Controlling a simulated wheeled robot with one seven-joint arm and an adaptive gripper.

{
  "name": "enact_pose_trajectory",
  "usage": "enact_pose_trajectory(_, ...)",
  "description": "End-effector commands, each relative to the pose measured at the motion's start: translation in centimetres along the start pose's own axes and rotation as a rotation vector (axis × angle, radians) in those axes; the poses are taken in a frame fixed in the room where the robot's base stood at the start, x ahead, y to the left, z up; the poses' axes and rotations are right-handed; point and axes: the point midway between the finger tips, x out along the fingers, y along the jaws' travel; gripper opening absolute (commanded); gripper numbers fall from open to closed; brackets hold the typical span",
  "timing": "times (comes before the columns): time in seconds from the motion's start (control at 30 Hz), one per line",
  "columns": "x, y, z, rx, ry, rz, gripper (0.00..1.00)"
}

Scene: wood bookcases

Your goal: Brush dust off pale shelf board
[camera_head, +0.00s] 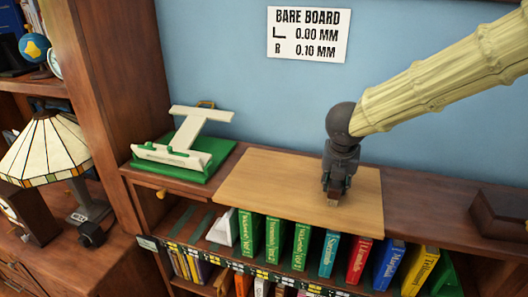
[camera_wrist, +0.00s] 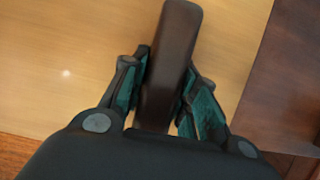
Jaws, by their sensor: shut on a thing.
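The pale shelf board (camera_head: 255,182) lies on top of the dark wood bookcase; it also fills much of the wrist view (camera_wrist: 60,40). My gripper (camera_head: 334,186) is over the right part of the board, pointing down. In the wrist view its green-padded fingers (camera_wrist: 165,95) are shut on a dark brown handle (camera_wrist: 172,40), which looks like a brush. A small tan tip (camera_head: 333,202) shows below the fingers in the head view. I cannot tell whether it touches the board. A small bright spot (camera_wrist: 66,73) shows on the board; dust or glare, I cannot tell.
A cream stand on a green base (camera_head: 183,150) is left of the board. A dark box (camera_head: 500,212) is at the far right. Several coloured books (camera_head: 300,245) stand on the shelf below. A wall sign (camera_head: 308,34) reads "BARE BOARD L 0.00 MM R 0.10 MM".

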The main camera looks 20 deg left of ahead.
Motion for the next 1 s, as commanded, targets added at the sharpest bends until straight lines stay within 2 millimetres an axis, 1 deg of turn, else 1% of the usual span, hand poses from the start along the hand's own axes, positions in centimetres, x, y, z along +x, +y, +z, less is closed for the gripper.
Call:
enact_pose_trajectory(0.17, 0.0, -1.1, -0.1, -0.007, 0.002, 0.003, 0.07)
enact_pose_trajectory(0.2, -0.6, -1.1, 0.2, -0.008, 0.001, 0.003, 0.07)
enact_pose_trajectory(0.23, -0.7, -1.1, 0.2, -0.009, 0.002, 0.002, 0.07)
enact_pose_trajectory(0.3, -2.4, -1.0, 1.0, -0.006, -0.002, 0.006, 0.07)
enact_pose_trajectory(0.33, -2.8, -1.0, 1.1, -0.006, 0.000, 0.006, 0.07)
enact_pose_trajectory(0.8, -6.5, -1.0, 2.7, -0.008, 0.000, 0.005, 0.07)
enact_pose_trajectory(1.0, -7.5, -1.0, 3.1, -0.008, 0.001, 0.004, 0.07)
